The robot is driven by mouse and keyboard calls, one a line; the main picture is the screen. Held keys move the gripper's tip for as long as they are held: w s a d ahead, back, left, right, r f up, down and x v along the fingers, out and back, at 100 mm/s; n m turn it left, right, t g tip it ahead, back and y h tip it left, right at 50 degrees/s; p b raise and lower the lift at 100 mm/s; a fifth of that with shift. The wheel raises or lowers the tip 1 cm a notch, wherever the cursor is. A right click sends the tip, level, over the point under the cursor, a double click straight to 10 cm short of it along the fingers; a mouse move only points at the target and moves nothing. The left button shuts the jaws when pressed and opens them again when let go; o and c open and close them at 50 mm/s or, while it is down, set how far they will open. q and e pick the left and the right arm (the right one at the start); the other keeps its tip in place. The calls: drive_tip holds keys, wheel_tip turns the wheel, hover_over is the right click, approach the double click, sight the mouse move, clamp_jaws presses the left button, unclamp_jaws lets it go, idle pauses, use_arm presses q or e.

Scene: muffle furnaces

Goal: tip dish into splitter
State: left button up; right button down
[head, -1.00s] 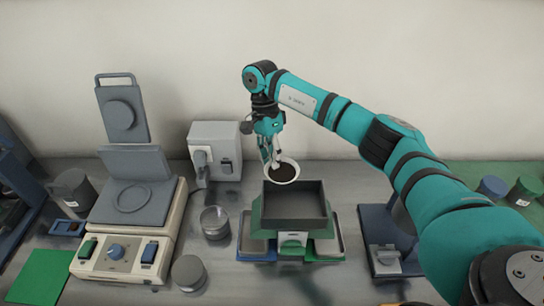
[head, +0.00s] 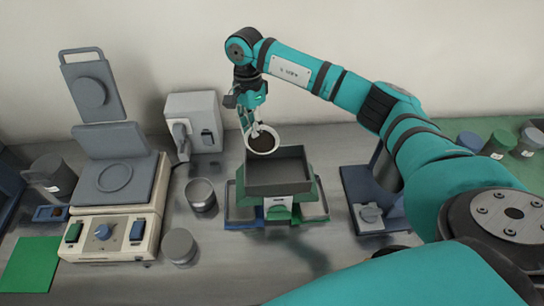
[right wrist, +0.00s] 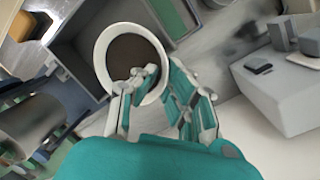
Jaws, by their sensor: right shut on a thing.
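A white dish (head: 263,141) with dark brown material in it is held by my right gripper (head: 257,129) above the back left edge of the splitter. The dish is tilted towards the camera in the head view. The splitter (head: 279,191) has a grey open hopper on a green body, with trays at its base. In the right wrist view the dish (right wrist: 102,62) shows from above, its near rim between the fingers of my right gripper (right wrist: 150,90), beside the grey hopper (right wrist: 68,58). My left gripper is not in view.
A beige press-like machine with a raised lid (head: 112,235) stands at left. A grey box device (head: 195,122) is behind. A blue stand (head: 372,205) is right of the splitter. Several cups sit at far right.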

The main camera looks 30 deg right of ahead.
drive_tip(key=shift+s+d+r+t, duration=0.1)
drive_tip(key=shift+s+r+t, duration=0.05)
drive_tip(key=shift+r+t, duration=0.2)
drive_tip(key=shift+f, duration=0.1)
drive_tip(key=shift+t+b, duration=0.25)
drive_tip(key=shift+b, duration=0.15)
drive_tip(key=shift+s+d+r+t+b, duration=0.1)
drive_tip(key=shift+s+r+t+b, duration=0.15)
drive_tip(key=shift+r+t+b, duration=0.25)
drive_tip(key=shift+r, duration=0.1)
